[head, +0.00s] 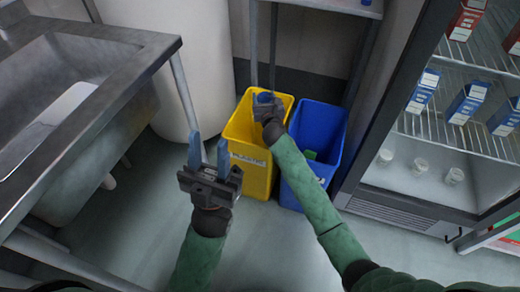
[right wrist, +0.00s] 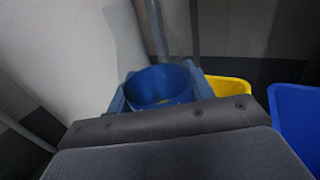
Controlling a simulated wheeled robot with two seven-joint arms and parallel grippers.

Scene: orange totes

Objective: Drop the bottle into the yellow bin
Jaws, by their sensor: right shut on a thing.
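The yellow bin (head: 248,176) stands on the floor in the middle of the head view, with a label on its front. My right gripper (head: 264,101) is over the yellow bin's opening, shut on a round blue thing, which I take to be the bottle (head: 265,97). In the right wrist view the bottle (right wrist: 157,79) shows as a blue ring between the fingers, and the rest is hidden behind the gripper body. The yellow bin's rim (right wrist: 232,84) shows behind it to the right. My left gripper (head: 208,150) is open and empty, left of and nearer than the bin.
A blue bin (head: 336,142) with something green inside stands right beside the yellow one. A metal sink counter (head: 135,62) is at left, a white cylinder (head: 160,60) behind. An open-looking fridge (head: 420,165) with boxes and cups stands at right.

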